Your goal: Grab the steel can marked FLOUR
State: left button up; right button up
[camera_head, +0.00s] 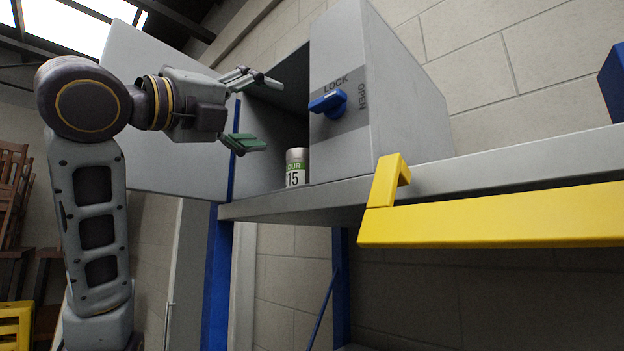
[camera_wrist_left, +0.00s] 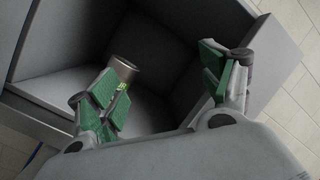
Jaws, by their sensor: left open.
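The steel can (camera_head: 296,168) stands upright inside the grey cabinet, near its front opening. Its green label shows the letters "OUR" and "15" below; the rest is hidden by the cabinet's front. My left gripper (camera_head: 260,111) is open and empty at the cabinet's opening, above and to the left of the can. In the left wrist view the can (camera_wrist_left: 123,70) shows behind the left-hand finger, which covers part of it. The open left gripper (camera_wrist_left: 160,90) has no contact with the can that I can make out. My right gripper is not in view.
The grey cabinet (camera_head: 400,110) has a blue LOCK/OPEN knob (camera_head: 329,103) on its front, and a door (camera_head: 150,160) stands open behind my left arm. It sits on a grey shelf (camera_head: 270,205) with blue posts. A yellow bar (camera_head: 490,219) runs along the shelf's right front.

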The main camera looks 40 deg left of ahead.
aim_at(291, 165)
pick_arm(q)
notch_tip(291, 165, down, 7)
jog(key=a+m+g+y, duration=0.2)
jog(key=m+g, duration=0.1)
jog(key=m, duration=0.5)
jog(key=shift+w+a+r+m, duration=0.15)
jog(key=shift+w+m, duration=0.25)
jog(key=shift+w, duration=0.1)
jog(key=shift+w+a+p, duration=0.2)
jog(key=shift+w+p, duration=0.1)
jog(key=shift+w, duration=1.85)
jog(key=shift+w+a+p, duration=0.15)
jog(key=shift+w+p, duration=0.1)
jog(key=shift+w, duration=1.85)
jog(key=shift+r, duration=0.1)
jog(key=shift+w+a+r+p, duration=0.15)
jog(key=shift+w+p, duration=0.15)
jog(key=shift+w, duration=0.35)
jog(key=shift+w+d+r+p, duration=0.1)
jog(key=shift+w+r+p, duration=0.15)
jog(key=shift+w, duration=0.35)
jog(key=shift+w+a+r+p, duration=0.1)
jog(key=shift+w+p, duration=0.2)
jog(key=shift+w, duration=1.05)
